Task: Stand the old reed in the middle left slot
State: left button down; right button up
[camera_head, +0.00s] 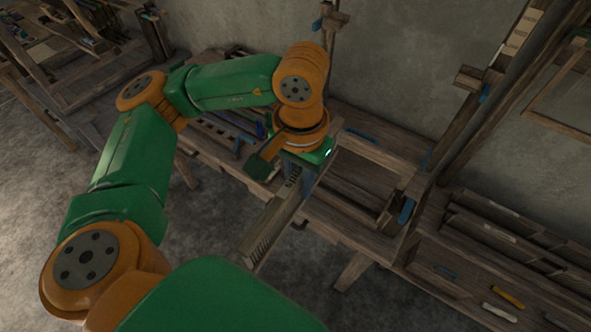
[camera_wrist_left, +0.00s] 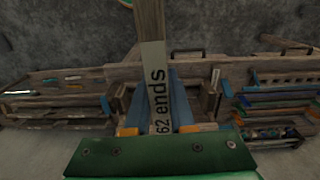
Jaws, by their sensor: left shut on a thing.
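The old reed (camera_head: 265,232) is a long, narrow wooden bar with a comb-like row of dark teeth. My left gripper (camera_head: 293,182) is shut on it near its upper end and holds it tilted in the air, in front of the bench. In the left wrist view the reed (camera_wrist_left: 150,22) stands between the blue fingers, with a white label (camera_wrist_left: 157,88) reading "62 ends". I cannot tell which opening is the middle left slot. My right gripper is not in view.
A wooden bench (camera_head: 365,150) with shallow compartments runs along the wall. Slotted wooden racks (camera_head: 500,222) stand at the right, with yellow and white pieces (camera_head: 508,297) lying before them. Upright loom posts (camera_head: 500,100) rise at the right. Floor in front of the bench is clear.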

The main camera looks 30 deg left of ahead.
aim_at(523, 254)
jog(key=l, duration=0.95)
jog(key=i+l, duration=0.15)
jog(key=l, duration=0.8)
jog(key=i+l, duration=0.2)
jog(key=i, duration=0.2)
jog(key=i+l, duration=0.2)
jog(key=i, duration=0.15)
jog(key=i+l, duration=0.25)
jog(key=i, duration=0.15)
